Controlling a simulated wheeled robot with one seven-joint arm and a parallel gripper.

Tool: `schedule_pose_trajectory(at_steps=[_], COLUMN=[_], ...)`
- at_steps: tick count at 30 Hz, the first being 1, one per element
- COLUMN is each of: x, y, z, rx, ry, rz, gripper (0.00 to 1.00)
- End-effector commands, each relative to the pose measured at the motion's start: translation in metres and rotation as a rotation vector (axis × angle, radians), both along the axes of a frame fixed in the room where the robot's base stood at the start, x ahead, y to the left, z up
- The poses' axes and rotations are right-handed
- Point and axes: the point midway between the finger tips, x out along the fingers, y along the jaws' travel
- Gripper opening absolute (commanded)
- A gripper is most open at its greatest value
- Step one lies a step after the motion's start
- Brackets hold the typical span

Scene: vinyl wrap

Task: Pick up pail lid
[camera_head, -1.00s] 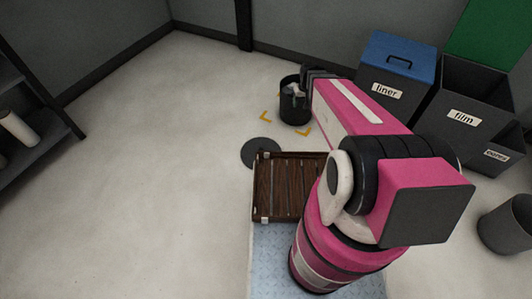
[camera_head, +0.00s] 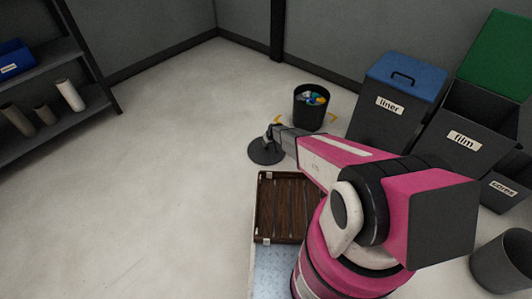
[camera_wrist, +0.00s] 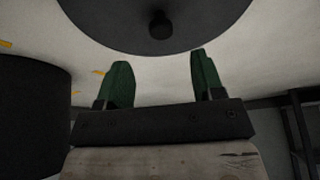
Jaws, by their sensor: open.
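The pail lid (camera_head: 262,153) is a dark round disc lying flat on the pale floor, in front of the pail. In the wrist view the lid (camera_wrist: 110,28) fills the top, with its small round knob (camera_wrist: 160,24) between and beyond my fingertips. My gripper (camera_wrist: 159,72) is open and empty, its two green fingers apart on either side of the knob's line. In the head view my gripper (camera_head: 270,136) is over the lid and partly covers it. The pail (camera_head: 311,107) is black, uncovered and holds colourful scraps.
Yellow floor marks (camera_head: 332,117) lie around the pail. A blue-topped liner bin (camera_head: 388,115) and a film bin (camera_head: 455,150) stand to the right. A shelf (camera_head: 60,130) stands at the left. The floor between is clear.

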Motion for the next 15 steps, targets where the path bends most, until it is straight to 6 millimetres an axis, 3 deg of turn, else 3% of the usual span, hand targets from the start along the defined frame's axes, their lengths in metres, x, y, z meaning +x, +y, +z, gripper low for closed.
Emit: schedule_pose_trajectory(at_steps=[4,15], x=[0.010,0.021], y=[0.005,0.013], z=[-0.024,-0.051], rx=[0.000,0.000], ry=[0.001,0.001], rz=[-0.001,-0.001], gripper=[0.62,0.62])
